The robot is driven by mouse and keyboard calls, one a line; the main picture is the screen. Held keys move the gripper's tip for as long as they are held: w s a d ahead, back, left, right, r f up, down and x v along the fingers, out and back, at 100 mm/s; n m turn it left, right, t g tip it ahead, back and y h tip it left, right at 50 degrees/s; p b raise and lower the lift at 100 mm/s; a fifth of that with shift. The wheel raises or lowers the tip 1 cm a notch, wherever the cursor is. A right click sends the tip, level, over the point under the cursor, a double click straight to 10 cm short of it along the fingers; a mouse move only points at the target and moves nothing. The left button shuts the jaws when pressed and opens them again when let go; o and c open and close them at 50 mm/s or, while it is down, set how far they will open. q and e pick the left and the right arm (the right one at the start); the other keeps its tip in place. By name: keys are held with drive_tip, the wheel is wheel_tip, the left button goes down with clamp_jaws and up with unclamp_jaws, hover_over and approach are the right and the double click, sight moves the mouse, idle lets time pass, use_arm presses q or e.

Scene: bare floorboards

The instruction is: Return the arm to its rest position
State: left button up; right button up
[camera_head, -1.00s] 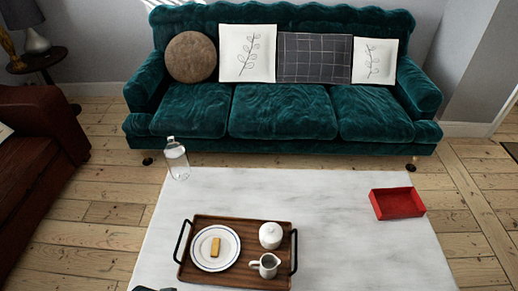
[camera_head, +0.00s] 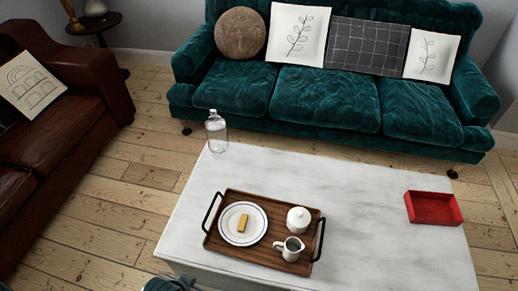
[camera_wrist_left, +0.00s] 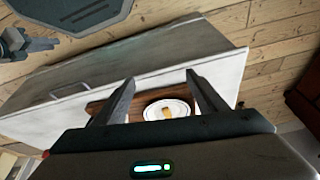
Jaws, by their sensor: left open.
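My left gripper (camera_wrist_left: 158,95) is open and empty in the left wrist view. Its two fingers stand apart, and the white plate (camera_wrist_left: 167,109) on the wooden tray (camera_wrist_left: 98,106) shows beyond them. The gripper is not in contact with anything that I can see. In the head view no gripper shows clearly; only a dark part of mine is at the bottom edge, in front of the table. My right gripper is not in the head view.
The white marble table (camera_head: 360,195) bears the wooden tray (camera_head: 228,256), a glass bottle (camera_head: 216,134) and a red box (camera_head: 433,208). A teal sofa (camera_head: 325,97) stands behind, a brown leather sofa (camera_head: 60,130) at left. Floorboards (camera_head: 95,225) between are free.

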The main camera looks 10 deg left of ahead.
use_arm(q)
drive_tip(key=s+d+f+x, duration=0.1)
drive_tip(key=s+x, duration=0.1)
drive_tip(key=x, duration=0.7)
drive_tip(key=s+x, duration=0.2)
drive_tip(key=x, duration=0.7)
drive_tip(key=s+f+t, duration=0.1)
drive_tip(key=s+f, duration=0.2)
drive_tip(key=f, duration=0.5)
drive_tip(key=s+d+f+h, duration=0.1)
drive_tip(key=s+f, duration=0.3)
drive_tip(key=f, duration=0.4)
drive_tip(key=shift+s+f+m+t, duration=0.2)
drive_tip(key=shift+m+t, duration=0.1)
drive_tip(key=shift+t, duration=0.1)
drive_tip(key=shift+d, duration=0.1)
